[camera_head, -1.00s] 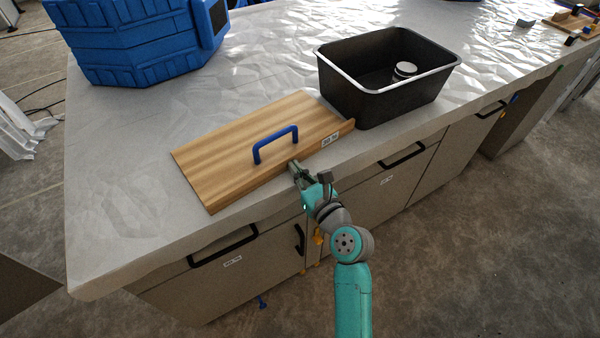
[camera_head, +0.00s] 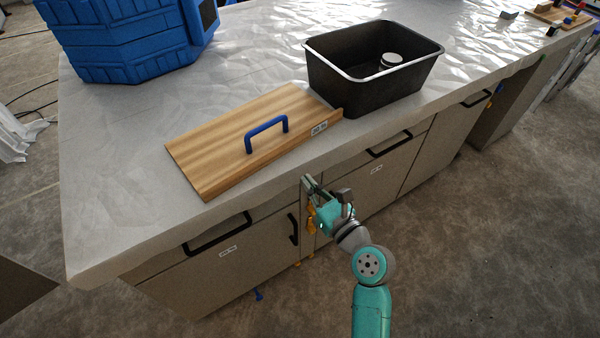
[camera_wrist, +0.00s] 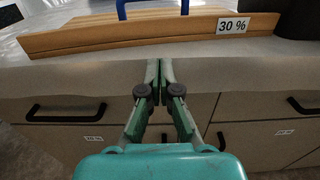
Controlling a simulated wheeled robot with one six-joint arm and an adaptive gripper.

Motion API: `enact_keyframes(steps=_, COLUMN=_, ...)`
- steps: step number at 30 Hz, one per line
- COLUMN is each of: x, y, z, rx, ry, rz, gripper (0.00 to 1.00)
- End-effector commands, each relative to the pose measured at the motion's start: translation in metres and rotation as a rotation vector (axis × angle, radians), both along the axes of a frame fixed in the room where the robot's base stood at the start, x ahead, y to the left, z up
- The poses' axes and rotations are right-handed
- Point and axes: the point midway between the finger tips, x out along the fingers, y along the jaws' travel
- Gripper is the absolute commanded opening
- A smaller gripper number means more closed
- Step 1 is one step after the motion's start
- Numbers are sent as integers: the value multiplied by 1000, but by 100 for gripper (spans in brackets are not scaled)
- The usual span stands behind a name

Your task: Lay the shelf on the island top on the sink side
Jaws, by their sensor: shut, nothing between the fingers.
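The shelf (camera_head: 215,158) is a wooden board with a blue handle (camera_head: 266,133) and a "30 %" label on its front edge. It lies on the island top (camera_head: 105,180), near the front edge, left of the black sink basin (camera_head: 350,92). In the wrist view the shelf's front edge (camera_wrist: 130,34) spans the top of the picture, beyond the fingertips. My gripper (camera_head: 306,180) is in front of the island's front edge, below and apart from the shelf. Its fingers are together and empty in the wrist view (camera_wrist: 160,66).
A large blue ribbed container (camera_head: 125,40) stands at the back left of the island. Cabinet fronts with black handles (camera_head: 216,233) lie below the top, close to my gripper. A round light item (camera_head: 390,61) is in the basin. Floor is open at the right.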

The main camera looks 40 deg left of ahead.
Motion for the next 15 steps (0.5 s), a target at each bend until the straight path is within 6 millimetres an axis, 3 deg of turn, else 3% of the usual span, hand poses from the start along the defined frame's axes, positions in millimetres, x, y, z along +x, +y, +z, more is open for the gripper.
enact_keyframes(steps=6, x=-11, y=-29, z=-1, rx=0, ry=1, rz=-2, gripper=0)
enact_keyframes(steps=15, x=-16, y=-37, z=0, rx=0, ry=0, rz=0, gripper=0)
